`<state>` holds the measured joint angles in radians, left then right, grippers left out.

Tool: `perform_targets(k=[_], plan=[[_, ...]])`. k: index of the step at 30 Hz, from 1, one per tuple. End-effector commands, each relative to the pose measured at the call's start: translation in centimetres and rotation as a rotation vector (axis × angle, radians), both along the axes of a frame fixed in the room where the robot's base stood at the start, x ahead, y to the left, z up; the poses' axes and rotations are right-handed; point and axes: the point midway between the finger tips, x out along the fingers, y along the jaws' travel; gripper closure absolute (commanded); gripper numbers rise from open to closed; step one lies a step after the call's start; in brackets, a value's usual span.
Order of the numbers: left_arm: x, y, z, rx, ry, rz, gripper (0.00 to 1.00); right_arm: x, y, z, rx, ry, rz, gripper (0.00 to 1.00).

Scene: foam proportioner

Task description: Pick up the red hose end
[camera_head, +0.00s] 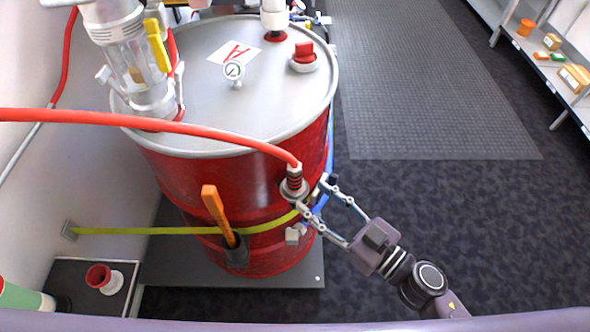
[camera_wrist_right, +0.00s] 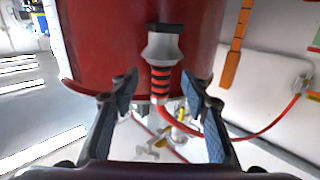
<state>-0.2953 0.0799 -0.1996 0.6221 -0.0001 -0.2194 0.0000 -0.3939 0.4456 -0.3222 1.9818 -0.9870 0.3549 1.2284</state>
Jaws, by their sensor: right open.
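The red hose (camera_head: 150,122) runs in from the left across the front of the red drum (camera_head: 200,175). Its end (camera_head: 294,182) hangs down at the drum's right front side, with a ribbed red-and-black sleeve and a pale grey fitting. My right gripper (camera_head: 314,194) is open at the hose end, reaching from the lower right. In the right wrist view the hose end (camera_wrist_right: 161,70) lies between the two open fingers (camera_wrist_right: 161,92), with gaps on both sides. My left gripper is not in view.
A yellow strap (camera_head: 150,231) crosses the drum, and an orange-handled tool (camera_head: 217,212) sits in a holder on its front. A clear cylinder assembly (camera_head: 130,60) and a gauge (camera_head: 234,70) are on top. Open floor (camera_head: 440,215) lies right, with shelves (camera_head: 545,55) beyond.

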Motion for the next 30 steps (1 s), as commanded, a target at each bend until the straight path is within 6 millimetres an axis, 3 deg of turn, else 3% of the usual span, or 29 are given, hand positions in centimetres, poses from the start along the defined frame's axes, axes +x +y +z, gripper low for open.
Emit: perform_targets(k=[8,15,24,30], plan=[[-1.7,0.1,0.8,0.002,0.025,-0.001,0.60,2.2,2.2,0.4,0.001,-0.002,-0.002,0.58],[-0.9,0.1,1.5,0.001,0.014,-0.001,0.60,4.6,4.6,0.5,0.001,0.000,-0.003,0.58],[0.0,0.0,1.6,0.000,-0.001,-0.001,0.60,5.0,5.0,0.3,-0.001,0.000,-0.003,0.58],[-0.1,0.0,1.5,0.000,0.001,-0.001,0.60,4.9,5.0,0.3,-0.001,0.000,-0.003,0.77]])
